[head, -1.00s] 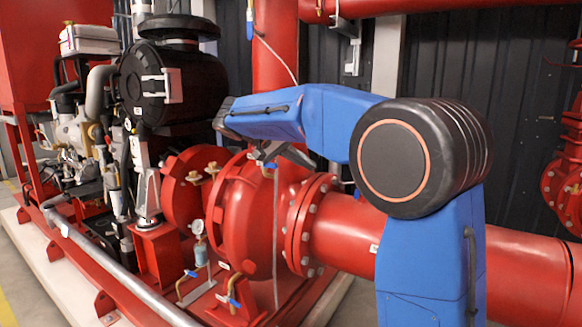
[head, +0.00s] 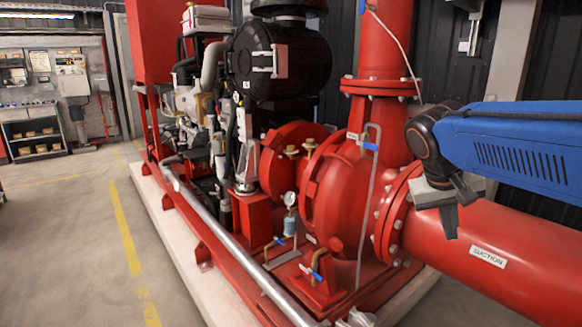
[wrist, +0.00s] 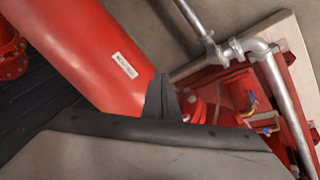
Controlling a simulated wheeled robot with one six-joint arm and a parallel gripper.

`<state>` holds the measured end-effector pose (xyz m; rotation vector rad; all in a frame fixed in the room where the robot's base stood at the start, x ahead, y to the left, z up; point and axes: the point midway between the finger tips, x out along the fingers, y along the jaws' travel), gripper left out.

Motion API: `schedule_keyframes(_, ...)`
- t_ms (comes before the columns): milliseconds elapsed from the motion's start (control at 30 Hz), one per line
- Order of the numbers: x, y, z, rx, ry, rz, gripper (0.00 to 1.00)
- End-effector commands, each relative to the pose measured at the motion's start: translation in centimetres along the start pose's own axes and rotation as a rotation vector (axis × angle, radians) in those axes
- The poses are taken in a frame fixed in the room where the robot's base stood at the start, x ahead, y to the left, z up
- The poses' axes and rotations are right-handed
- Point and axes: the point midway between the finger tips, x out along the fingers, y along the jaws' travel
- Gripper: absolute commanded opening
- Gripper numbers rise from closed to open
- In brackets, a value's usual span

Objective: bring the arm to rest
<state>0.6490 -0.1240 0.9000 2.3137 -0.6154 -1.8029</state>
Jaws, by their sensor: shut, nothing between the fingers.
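My gripper (head: 449,222) is at the right of the head view, at the end of my blue arm (head: 520,145). It points down and hangs in front of the red suction pipe (head: 490,253). Its dark fingers are together with nothing between them. Whether it touches the pipe, I cannot tell. In the wrist view the dark fingers (wrist: 161,98) show at the middle, with the red pipe (wrist: 85,50) and its white label beyond.
The red pump (head: 335,215) with its flanges, valves and gauge (head: 290,198) stands left of my gripper. A grey pipe (head: 235,255) runs along the base's front edge. Open floor (head: 70,235) lies at the left; a shelf (head: 35,130) stands farther back.

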Motion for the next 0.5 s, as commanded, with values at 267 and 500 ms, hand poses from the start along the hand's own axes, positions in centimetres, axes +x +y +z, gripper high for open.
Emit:
schedule_keyframes(267, 2.7, -1.9, 9.3, -0.064, 0.042, -0.199, 0.00)
schedule_keyframes(500, 5.2, -4.4, 16.0, -0.096, 0.109, -0.343, 0.00)
